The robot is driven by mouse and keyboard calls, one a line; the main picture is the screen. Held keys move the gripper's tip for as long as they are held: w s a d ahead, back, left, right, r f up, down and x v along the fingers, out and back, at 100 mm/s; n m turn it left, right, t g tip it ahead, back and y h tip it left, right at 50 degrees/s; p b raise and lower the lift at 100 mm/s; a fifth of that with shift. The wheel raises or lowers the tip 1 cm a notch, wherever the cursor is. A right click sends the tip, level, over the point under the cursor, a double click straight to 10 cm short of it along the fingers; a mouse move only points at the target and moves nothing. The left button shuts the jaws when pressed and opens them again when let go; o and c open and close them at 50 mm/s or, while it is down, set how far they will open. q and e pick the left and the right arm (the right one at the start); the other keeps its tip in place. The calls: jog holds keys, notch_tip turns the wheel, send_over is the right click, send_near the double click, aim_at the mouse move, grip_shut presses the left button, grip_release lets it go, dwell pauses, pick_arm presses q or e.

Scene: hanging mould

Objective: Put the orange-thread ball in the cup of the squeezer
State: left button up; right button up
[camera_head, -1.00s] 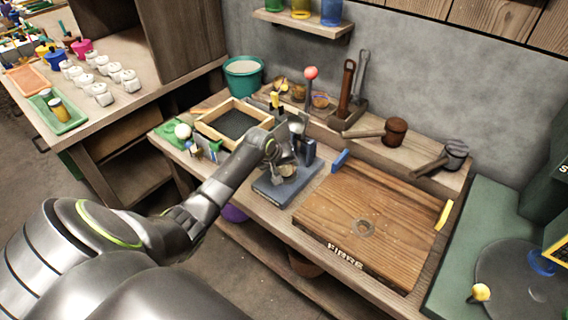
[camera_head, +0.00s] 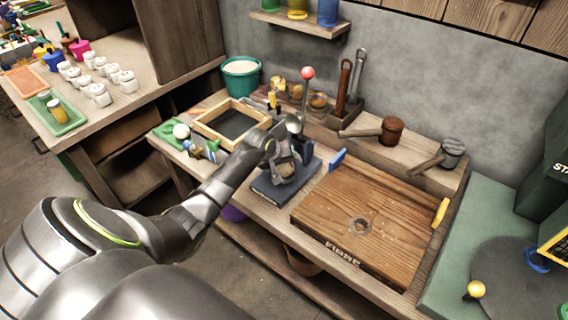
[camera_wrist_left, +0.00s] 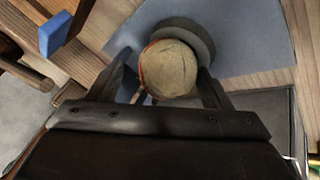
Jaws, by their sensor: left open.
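The squeezer stands on the bench with a blue-grey base (camera_head: 266,190) and a lever topped by a red knob (camera_head: 308,73). My left gripper (camera_head: 287,172) is over the squeezer. In the left wrist view its fingers (camera_wrist_left: 168,80) are open, one on each side of a tan ball (camera_wrist_left: 170,68) with an orange thread along its left edge. The ball overlaps the squeezer's round grey cup (camera_wrist_left: 190,32); whether it rests fully in the cup I cannot tell. My right gripper is not in view.
A wooden board (camera_head: 390,215) lies right of the squeezer, with a blue block (camera_head: 338,159) at its corner. A framed tray (camera_head: 258,110) is to the left. Mallets (camera_head: 393,130) lie on the ledge behind. A pale ball (camera_head: 181,131) sits at the bench's left end.

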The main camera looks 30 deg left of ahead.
pick_arm(q)
jog(key=shift+s+a+f, duration=0.2)
jog(key=shift+s+f, duration=0.3)
jog(key=shift+f, duration=0.1)
jog(key=shift+r, duration=0.15)
jog(key=w+p+v, duration=0.1)
jog(key=v, duration=1.6)
jog(key=shift+r, duration=0.7)
jog(key=shift+d, duration=0.15)
